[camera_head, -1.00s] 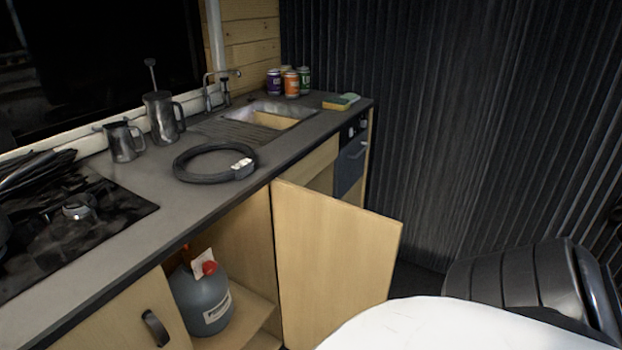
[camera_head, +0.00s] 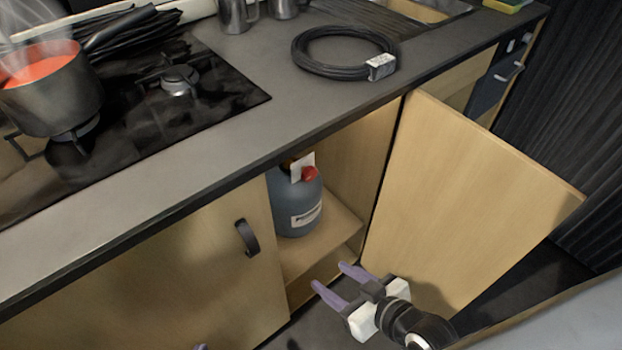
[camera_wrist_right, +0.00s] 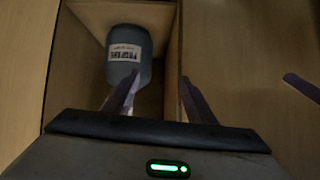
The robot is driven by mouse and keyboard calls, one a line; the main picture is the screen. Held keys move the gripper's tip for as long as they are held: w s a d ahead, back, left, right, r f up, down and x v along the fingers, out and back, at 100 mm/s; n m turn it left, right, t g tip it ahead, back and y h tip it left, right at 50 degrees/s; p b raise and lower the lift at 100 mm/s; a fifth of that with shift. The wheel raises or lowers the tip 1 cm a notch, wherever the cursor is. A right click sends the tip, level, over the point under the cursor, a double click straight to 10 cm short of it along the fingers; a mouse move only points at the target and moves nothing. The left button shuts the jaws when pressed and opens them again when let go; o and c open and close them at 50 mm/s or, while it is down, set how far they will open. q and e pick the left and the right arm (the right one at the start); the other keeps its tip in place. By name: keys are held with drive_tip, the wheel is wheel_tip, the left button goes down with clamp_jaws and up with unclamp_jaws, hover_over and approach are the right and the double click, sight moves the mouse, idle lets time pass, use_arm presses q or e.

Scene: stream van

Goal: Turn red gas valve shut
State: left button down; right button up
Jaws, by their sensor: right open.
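The red gas valve (camera_head: 309,173) sits on top of a grey gas bottle (camera_head: 297,208) inside the open lower cabinet. A white tag (camera_head: 301,164) is beside the valve. The bottle stands upright on a wooden shelf. My right gripper (camera_head: 329,276) is open and empty, below and in front of the bottle, at the cabinet opening. In the right wrist view the labelled bottle (camera_wrist_right: 128,68) shows beyond the open fingers (camera_wrist_right: 160,77), nearer the left finger; the valve is not visible there. Only a small purple tip of my left gripper (camera_head: 200,347) shows at the bottom edge.
The open cabinet door (camera_head: 465,205) stands right of my right gripper. A shut door with a dark handle (camera_head: 247,238) is on the left. Above, the worktop overhangs, with a coiled black cable (camera_head: 345,52) and a hob (camera_head: 150,115) carrying a steaming pot (camera_head: 50,95).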

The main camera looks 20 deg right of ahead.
drive_tip(key=w+d+n+t+y+b, duration=0.15)
drive_tip(key=w+d+t+b, duration=0.25)
drive_tip(key=w+b, duration=0.55)
drive_tip(key=t+b, duration=0.2)
drive_tip(key=b, duration=0.2)
approach(312, 176)
use_arm(q)
drive_tip(key=d+f+g+h+b, duration=0.1)
drive_tip(key=d+f, duration=0.3)
drive_tip(key=f, duration=0.6)
drive_tip(key=shift+w+m, duration=0.15)
drive_tip(key=shift+m, duration=0.25)
use_arm(e)
drive_tip(key=shift+m+y, duration=0.25)
drive_tip(key=shift+y, duration=0.1)
drive_tip(key=x, duration=0.8)
drive_tip(key=shift+w, duration=0.3)
use_arm(q)
drive_tip(key=shift+f, duration=0.1)
use_arm(e)
drive_tip(key=shift+f, duration=0.1)
drive_tip(key=c, duration=1.1)
drive_tip(key=shift+o, duration=0.3)
